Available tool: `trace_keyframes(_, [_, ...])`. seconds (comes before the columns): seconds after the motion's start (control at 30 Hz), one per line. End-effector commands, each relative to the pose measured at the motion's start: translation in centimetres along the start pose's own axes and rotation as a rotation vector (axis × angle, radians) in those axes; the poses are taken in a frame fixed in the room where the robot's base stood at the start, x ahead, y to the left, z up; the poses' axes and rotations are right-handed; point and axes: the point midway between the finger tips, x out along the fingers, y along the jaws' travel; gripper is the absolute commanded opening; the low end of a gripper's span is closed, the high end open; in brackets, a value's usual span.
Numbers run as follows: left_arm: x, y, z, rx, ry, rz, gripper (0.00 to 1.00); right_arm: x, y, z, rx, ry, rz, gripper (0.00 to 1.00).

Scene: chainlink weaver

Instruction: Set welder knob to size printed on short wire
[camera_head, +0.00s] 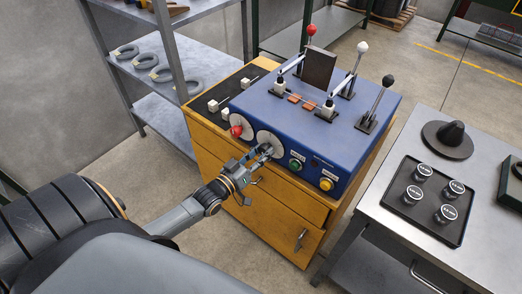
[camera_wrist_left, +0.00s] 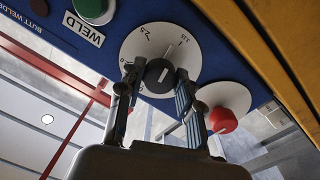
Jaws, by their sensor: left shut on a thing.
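The blue welder (camera_head: 330,110) stands on a yellow wooden cabinet. Its front carries a white dial disc with a black knob (camera_wrist_left: 158,75). The disc (camera_wrist_left: 150,42) has printed numbers; "2.5" is readable, the others are unclear. My left gripper (camera_head: 264,150) reaches the front panel and is shut on the black knob. In the left wrist view its two fingers (camera_wrist_left: 158,78) sit on either side of the knob. A white line shows on the knob's face. I cannot pick out the short wire or its printed size.
A second white disc with a red knob (camera_wrist_left: 223,120) is beside the gripped one. Green (camera_head: 296,164) and yellow (camera_head: 326,184) buttons are to the right. A black mat (camera_head: 232,92) with small white blocks lies left of the welder. A grey table (camera_head: 400,240) with a black tray stands right.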

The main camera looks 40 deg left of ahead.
Motion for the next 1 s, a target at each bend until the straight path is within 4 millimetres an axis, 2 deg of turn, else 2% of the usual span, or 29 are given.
trace_keyframes(0.4, [0.08, 0.03, -0.20, 0.196, -0.004, -0.001, 0.03, -0.85, -0.05, -0.08, 0.000, 0.000, -0.001, 0.40])
trace_keyframes(0.97, [0.08, 0.02, -0.15, 0.228, -0.006, 0.000, 0.03, -0.91, -0.30, -0.14, 0.000, 0.001, -0.004, 0.40])
trace_keyframes(1.0, [0.08, 0.02, -0.14, 0.228, -0.006, 0.000, 0.39, -0.91, -0.30, -0.14, 0.000, 0.001, -0.004, 0.40])
